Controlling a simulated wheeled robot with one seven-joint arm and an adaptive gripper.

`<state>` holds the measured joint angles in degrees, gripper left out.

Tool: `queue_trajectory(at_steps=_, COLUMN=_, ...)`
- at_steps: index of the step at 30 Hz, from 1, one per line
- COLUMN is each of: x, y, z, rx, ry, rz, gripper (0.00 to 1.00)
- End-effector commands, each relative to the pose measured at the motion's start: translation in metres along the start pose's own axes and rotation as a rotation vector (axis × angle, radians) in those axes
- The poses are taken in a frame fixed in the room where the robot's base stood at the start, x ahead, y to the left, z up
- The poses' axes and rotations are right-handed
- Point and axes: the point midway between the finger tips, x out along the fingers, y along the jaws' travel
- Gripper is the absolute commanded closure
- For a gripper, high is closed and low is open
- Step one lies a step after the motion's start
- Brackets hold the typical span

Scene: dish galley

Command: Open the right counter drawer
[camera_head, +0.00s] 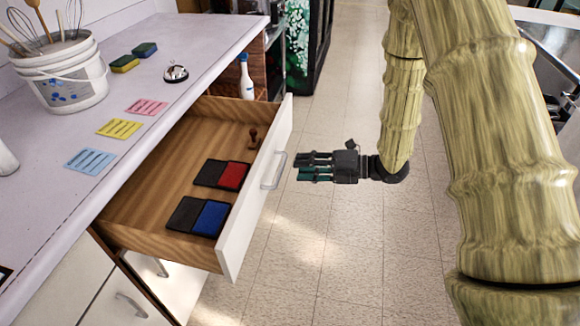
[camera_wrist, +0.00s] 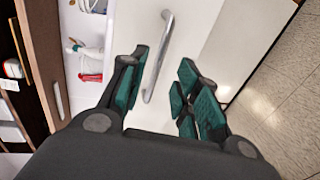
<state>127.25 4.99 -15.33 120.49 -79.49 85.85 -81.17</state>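The counter drawer (camera_head: 170,180) is pulled well out from under the counter, its inside open to view. Its white front (camera_head: 255,190) carries a pale bar handle (camera_head: 274,170). My gripper (camera_head: 302,167) is just right of this handle, pointing at it, with a small gap between. In the wrist view my gripper (camera_wrist: 163,62) is open, with teal-padded fingers on either side of the handle (camera_wrist: 158,55) in the picture. The handle looks to be ahead of the fingers, not clamped. Nothing is held.
The drawer holds red (camera_head: 222,174) and blue (camera_head: 198,216) ink pads and a stamp (camera_head: 254,138). The counter (camera_head: 190,40) bears a bucket of utensils (camera_head: 62,75), sponges (camera_head: 135,57) and coloured cards (camera_head: 120,128). A bottle (camera_head: 246,77) stands behind the drawer. Tiled floor (camera_head: 330,230) is clear.

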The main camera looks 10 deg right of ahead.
Motion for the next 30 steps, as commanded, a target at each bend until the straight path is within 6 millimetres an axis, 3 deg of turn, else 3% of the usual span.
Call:
queue_trajectory(at_steps=6, x=-0.034, y=0.0, z=0.0, rx=0.0, ry=-0.002, rz=0.001, gripper=0.68)
queue_trajectory(at_steps=12, x=-0.049, y=-0.001, z=-0.001, rx=0.001, ry=0.0, rz=0.0, gripper=0.68)
queue_trajectory(at_steps=30, x=-0.049, y=-0.003, z=-0.001, rx=0.023, ry=-0.01, rz=-0.006, gripper=0.68)
